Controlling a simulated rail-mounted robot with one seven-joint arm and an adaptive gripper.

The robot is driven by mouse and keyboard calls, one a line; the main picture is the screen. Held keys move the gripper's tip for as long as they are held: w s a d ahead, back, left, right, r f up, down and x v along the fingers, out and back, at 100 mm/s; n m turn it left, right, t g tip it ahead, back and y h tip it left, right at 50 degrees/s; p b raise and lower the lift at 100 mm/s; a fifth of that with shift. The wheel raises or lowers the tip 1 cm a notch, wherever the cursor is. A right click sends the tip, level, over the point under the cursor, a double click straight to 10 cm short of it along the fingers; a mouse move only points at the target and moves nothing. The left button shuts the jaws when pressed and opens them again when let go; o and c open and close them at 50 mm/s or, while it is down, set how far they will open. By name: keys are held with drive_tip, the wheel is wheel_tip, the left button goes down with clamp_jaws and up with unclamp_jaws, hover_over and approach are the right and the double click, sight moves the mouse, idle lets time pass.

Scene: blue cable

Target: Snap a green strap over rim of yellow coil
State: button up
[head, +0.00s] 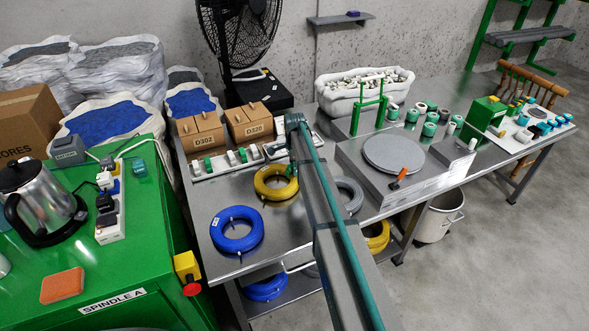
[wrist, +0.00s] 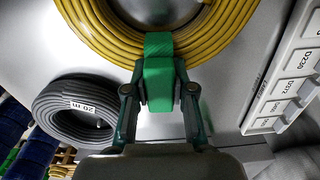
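The yellow coil (head: 276,183) lies flat on the steel table in the head view. Its near rim also fills the top of the wrist view (wrist: 105,40). My gripper (wrist: 159,92) is shut on a green strap (wrist: 158,80), which stands between the two fingers. The strap's far end overlaps the coil's outer rim in the wrist view; I cannot tell whether it is seated on the rim or just above it.
A grey coil (wrist: 75,108) marked 20 m lies left of the gripper in the wrist view. A white labelled rack (wrist: 287,80) stands at right. In the head view, a blue coil (head: 237,230) lies at the table's front left, and cardboard boxes (head: 248,124) stand behind.

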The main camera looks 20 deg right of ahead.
drive_tip(key=shift+o, duration=0.5)
drive_tip(key=o, duration=0.5)
drive_tip(key=shift+r, duration=0.2)
drive_tip(key=shift+r+p, duration=1.65)
drive_tip(key=shift+r, duration=1.7)
